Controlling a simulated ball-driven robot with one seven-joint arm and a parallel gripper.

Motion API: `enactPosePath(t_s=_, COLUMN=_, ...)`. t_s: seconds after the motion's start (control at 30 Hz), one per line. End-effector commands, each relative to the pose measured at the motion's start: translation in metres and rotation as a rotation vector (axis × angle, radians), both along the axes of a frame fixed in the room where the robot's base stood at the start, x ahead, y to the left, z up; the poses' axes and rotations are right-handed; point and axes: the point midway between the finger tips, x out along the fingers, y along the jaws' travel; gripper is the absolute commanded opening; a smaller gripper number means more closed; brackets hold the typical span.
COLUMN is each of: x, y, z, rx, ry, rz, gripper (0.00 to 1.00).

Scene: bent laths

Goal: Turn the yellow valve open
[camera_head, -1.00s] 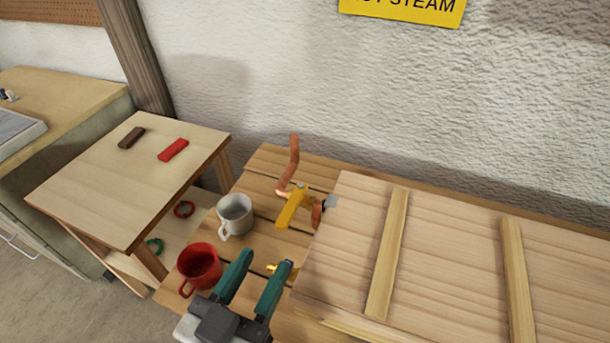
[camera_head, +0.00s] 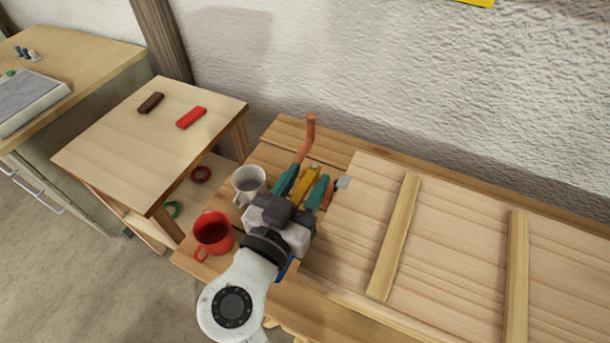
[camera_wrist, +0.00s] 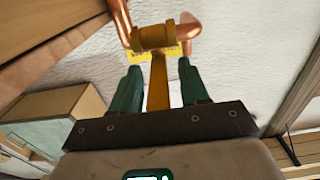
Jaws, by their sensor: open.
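The yellow valve lever (camera_head: 304,185) sits on a copper pipe (camera_head: 308,138) above the slatted bench. In the wrist view the lever (camera_wrist: 158,84) runs from the brass-coloured valve body (camera_wrist: 153,38) down between my fingers. My gripper (camera_head: 303,178) has teal fingers, one on each side of the lever. In the wrist view my gripper (camera_wrist: 156,82) is open, with gaps seen between the lever and both fingers. The near end of the lever is hidden by my gripper body.
A white mug (camera_head: 248,182) and a red mug (camera_head: 212,232) stand on the bench left of my gripper. A wooden panel with battens (camera_head: 455,230) lies to the right. A side table (camera_head: 150,150) holds a brown block (camera_head: 151,103) and a red block (camera_head: 191,117). The rough wall is behind.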

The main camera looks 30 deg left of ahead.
Motion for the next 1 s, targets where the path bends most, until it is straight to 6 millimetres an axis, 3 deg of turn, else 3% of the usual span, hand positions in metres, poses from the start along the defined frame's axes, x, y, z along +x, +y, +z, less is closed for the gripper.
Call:
enactPosePath(t_s=0.3, x=0.0031, y=-0.0002, z=-0.0005, rx=0.000, ry=0.001, rz=-0.001, gripper=0.45)
enactPosePath(t_s=0.77, x=0.0028, y=-0.0001, z=0.0000, rx=0.001, ry=0.000, rz=-0.001, gripper=0.02)
enactPosePath(t_s=1.0, x=0.0028, y=-0.0001, z=0.0007, rx=0.001, ry=-0.001, rz=-0.001, gripper=0.00)
